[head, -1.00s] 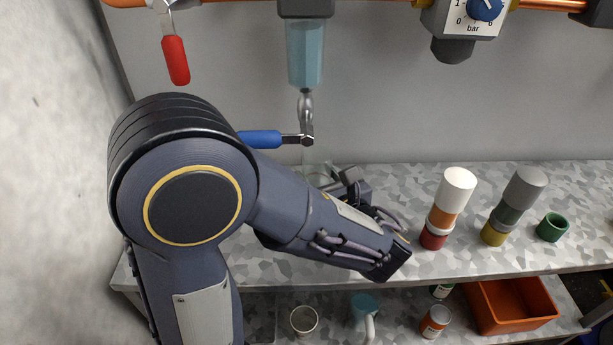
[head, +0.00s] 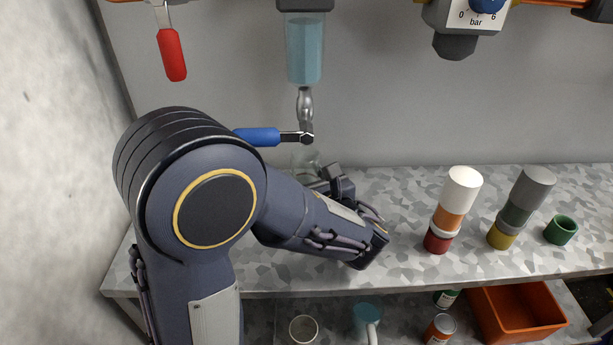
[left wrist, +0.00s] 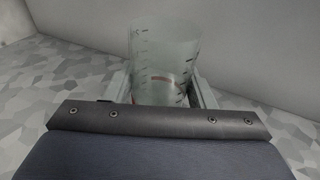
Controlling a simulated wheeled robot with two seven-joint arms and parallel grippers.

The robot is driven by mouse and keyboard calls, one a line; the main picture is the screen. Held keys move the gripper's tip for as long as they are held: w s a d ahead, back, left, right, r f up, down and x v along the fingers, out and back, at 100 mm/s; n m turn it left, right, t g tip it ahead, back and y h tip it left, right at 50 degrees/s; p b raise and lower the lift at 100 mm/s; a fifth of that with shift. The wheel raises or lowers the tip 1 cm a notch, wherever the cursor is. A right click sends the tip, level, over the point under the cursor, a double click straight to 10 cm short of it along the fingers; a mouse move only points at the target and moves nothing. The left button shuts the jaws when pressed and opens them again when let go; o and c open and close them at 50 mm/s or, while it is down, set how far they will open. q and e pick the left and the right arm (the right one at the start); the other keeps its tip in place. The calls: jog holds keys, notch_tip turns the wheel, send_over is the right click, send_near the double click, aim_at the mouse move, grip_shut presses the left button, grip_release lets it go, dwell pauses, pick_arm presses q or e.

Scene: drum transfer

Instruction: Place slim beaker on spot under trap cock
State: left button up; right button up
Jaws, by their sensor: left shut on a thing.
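The slim beaker (left wrist: 163,55) is clear glass with dark graduation marks. It stands between the two fingers of my left gripper (left wrist: 163,92) in the left wrist view, and the gripper is shut on it. In the head view the beaker's upper part (head: 305,156) shows faintly below the trap cock (head: 305,105), and my left gripper (head: 325,172) is beside it, partly hidden by my own arm. The cock has a blue lever (head: 258,137) pointing left and hangs under a light-blue trap bowl (head: 304,48). The spot and the beaker's base are hidden. My right gripper is not in view.
A grey-patterned bench (head: 400,190) runs along the wall. To the right stand an orange-and-white stack (head: 462,190), a grey-and-yellow stack (head: 530,190) and a green cup (head: 561,229). A red lever (head: 172,55) hangs upper left. The lower shelf holds an orange bin (head: 520,315).

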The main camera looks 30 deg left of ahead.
pick_arm(q)
jog(key=o, duration=1)
jog(key=shift+c, duration=0.2)
jog(key=shift+r, duration=0.1)
jog(key=p+v, duration=0.2)
jog(key=v, duration=0.9)
jog(key=shift+d+r+p, duration=0.1)
jog(key=shift+p, duration=0.3)
jog(key=shift+s+d, duration=0.35)
